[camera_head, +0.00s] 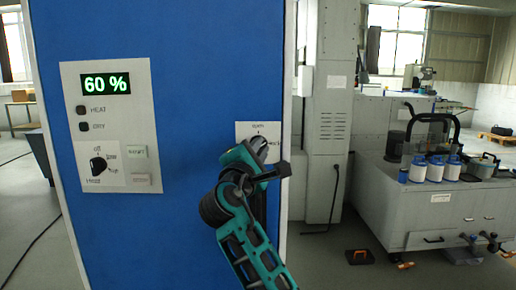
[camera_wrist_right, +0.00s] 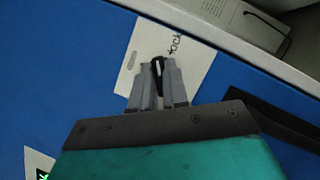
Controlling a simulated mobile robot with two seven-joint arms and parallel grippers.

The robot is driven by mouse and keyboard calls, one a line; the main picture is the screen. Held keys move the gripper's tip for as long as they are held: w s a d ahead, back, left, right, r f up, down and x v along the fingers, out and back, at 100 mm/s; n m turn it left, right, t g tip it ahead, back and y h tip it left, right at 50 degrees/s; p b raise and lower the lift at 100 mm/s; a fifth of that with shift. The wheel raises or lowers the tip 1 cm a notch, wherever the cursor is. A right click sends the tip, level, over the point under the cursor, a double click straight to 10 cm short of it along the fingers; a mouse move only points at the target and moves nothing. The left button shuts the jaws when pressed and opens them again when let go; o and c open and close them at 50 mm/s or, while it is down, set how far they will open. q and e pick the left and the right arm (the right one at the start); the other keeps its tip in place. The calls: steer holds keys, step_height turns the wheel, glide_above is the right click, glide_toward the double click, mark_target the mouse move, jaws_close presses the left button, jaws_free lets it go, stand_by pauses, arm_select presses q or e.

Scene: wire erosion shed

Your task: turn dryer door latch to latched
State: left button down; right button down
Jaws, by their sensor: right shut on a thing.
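The blue dryer front (camera_head: 205,70) fills the left half of the head view. The white latch plate (camera_head: 243,129) sits near its right edge, with small lettering above and to the right of the latch. My right gripper (camera_head: 261,148) reaches up from below and covers much of the plate. In the right wrist view, the grey fingers of my right gripper (camera_wrist_right: 158,75) are shut on the dark door latch (camera_wrist_right: 157,64), a small knob standing out from the plate (camera_wrist_right: 135,58). The fingers hide most of the latch, so its exact angle is hard to tell. My left gripper is not in view.
A control panel (camera_head: 135,104) with a green 60 % display, a dial and buttons is left of the latch. A grey column (camera_head: 330,120) stands behind on the right. A grey machine cabinet (camera_head: 400,200) with white containers (camera_head: 440,172) is further right.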

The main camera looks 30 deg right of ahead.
steer(key=shift+m+g+y+p, duration=0.3)
steer(key=shift+m+g+p, duration=0.3)
steer(key=shift+m, duration=1.1)
steer(key=shift+m+g+y+p, duration=0.3)
steer(key=shift+m+g+p, duration=0.25)
steer(key=shift+m, duration=1.15)
steer(key=c, duration=1.1)
jaws_free()
steer(key=b+v, duration=0.1)
steer(key=v, duration=1.2)
steer(key=shift+r, duration=0.1)
